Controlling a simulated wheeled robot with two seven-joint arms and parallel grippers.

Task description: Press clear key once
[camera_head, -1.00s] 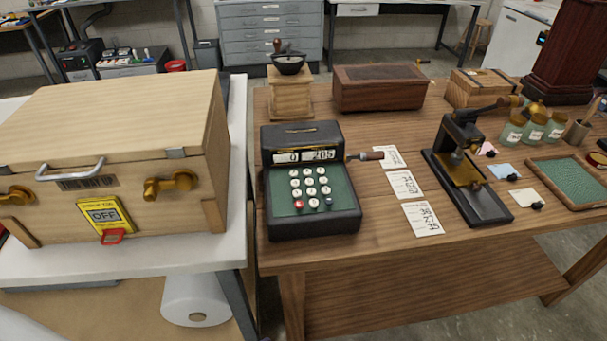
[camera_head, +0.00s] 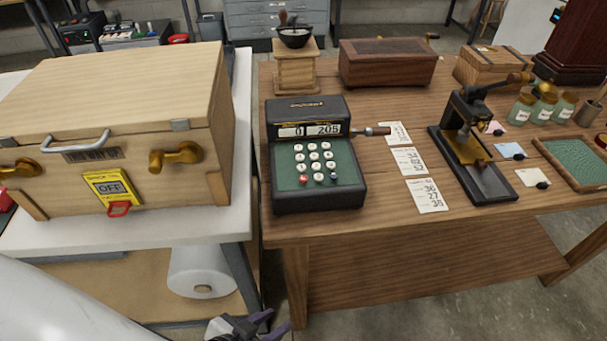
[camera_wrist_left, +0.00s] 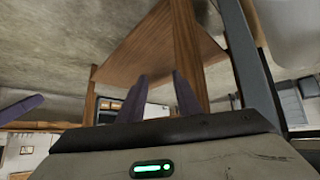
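The adding machine (camera_head: 318,202) stands on the wooden table, black with a green key plate. Its display (camera_head: 310,130) reads 0 on the left and 205 on the right. Below are several white round keys, with a red key (camera_head: 303,181) and a dark bluish key (camera_head: 333,178) in the bottom row; I cannot read which is the clear key. A crank with a wooden handle (camera_head: 375,131) sticks out on its right. My left gripper (camera_head: 272,323) is low at the bottom edge, below and apart from the machine. In the left wrist view its fingers (camera_wrist_left: 160,98) are apart and empty.
Three number slips (camera_head: 410,160) lie right of the machine, then a black press (camera_head: 470,150). A wooden case (camera_head: 120,110) with an OFF tag stands on the white table at left. A wooden grinder (camera_head: 295,72) stands behind. The table's front edge (camera_head: 400,225) lies above my gripper.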

